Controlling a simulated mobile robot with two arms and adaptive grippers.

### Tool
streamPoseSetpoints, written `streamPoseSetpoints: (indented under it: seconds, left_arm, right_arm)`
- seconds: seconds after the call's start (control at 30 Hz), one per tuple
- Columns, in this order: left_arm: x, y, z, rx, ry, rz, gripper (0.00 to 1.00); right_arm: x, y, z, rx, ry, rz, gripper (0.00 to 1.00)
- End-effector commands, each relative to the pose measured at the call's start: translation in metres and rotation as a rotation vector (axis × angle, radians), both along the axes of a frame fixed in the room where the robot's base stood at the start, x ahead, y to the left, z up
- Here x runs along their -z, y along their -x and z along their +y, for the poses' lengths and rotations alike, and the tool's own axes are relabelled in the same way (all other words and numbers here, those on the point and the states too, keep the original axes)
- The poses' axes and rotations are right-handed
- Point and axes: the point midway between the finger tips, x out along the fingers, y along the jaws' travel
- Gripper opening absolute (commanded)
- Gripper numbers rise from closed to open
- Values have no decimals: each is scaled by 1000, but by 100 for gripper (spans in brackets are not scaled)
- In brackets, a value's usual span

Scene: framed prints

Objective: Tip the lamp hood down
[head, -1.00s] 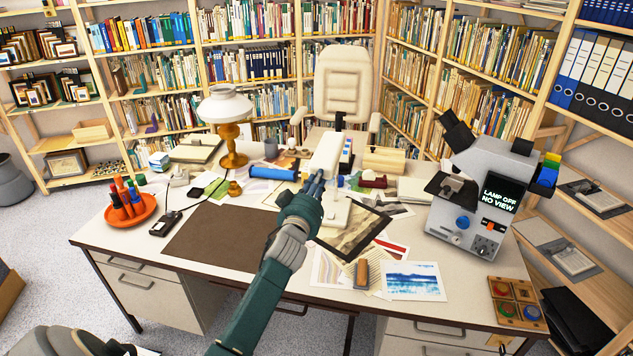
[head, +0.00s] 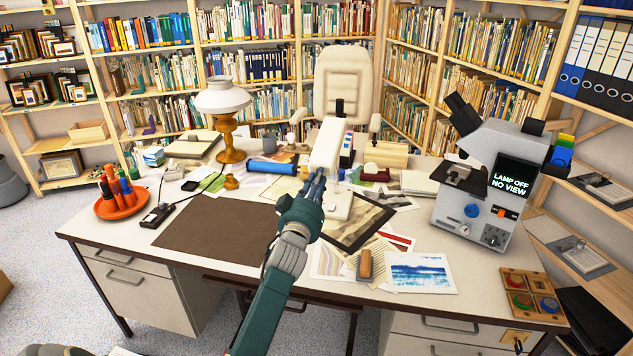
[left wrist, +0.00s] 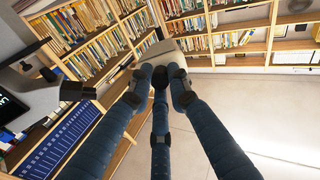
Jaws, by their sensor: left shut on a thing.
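The lamp hood is the long white block (head: 326,143) at the middle of the desk in the head view, raised over a white base (head: 339,207). My left gripper (head: 316,186) reaches it from the front, with its dark blue fingers at the hood's near lower end, shut on it. The fingers and arm hide part of the hood and base. In the left wrist view the fingers (left wrist: 159,78) close around the end of a pale piece (left wrist: 158,48), which looks like the hood. My right gripper is not in view.
A microscope (head: 487,180) with a screen reading "LAMP OFF NO VIEW" stands to the right. An oil lamp (head: 222,97) with a white shade stands to the left. Prints (head: 422,272) lie in front. A brown mat (head: 205,235) at the left is bare.

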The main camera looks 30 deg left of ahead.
Motion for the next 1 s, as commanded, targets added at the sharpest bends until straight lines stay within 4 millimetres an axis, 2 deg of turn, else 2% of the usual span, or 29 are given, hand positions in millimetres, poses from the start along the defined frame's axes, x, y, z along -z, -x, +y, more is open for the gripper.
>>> streamPoseSetpoints:
  seconds: [0.03,0.17,0.2,0.27,0.57,0.67,0.77,1.0]
  left_arm:
    - [6,0,0,-1,5,13,0]
    - [6,0,0,-1,5,14,0]
    - [6,0,0,-1,5,14,23]
    - [6,0,0,0,4,13,35]
    - [3,1,0,0,3,8,36]
    - [5,7,-3,0,3,9,36]
    - [7,20,-7,1,4,8,36]
    - [15,69,-25,1,6,11,36]
  right_arm:
    - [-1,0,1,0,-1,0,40]
    - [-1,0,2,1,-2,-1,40]
    - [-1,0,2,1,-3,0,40]
    - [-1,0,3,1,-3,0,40]
    - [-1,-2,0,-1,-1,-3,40]
    - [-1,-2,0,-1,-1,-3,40]
    - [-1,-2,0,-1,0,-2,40]
    - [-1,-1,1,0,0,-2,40]
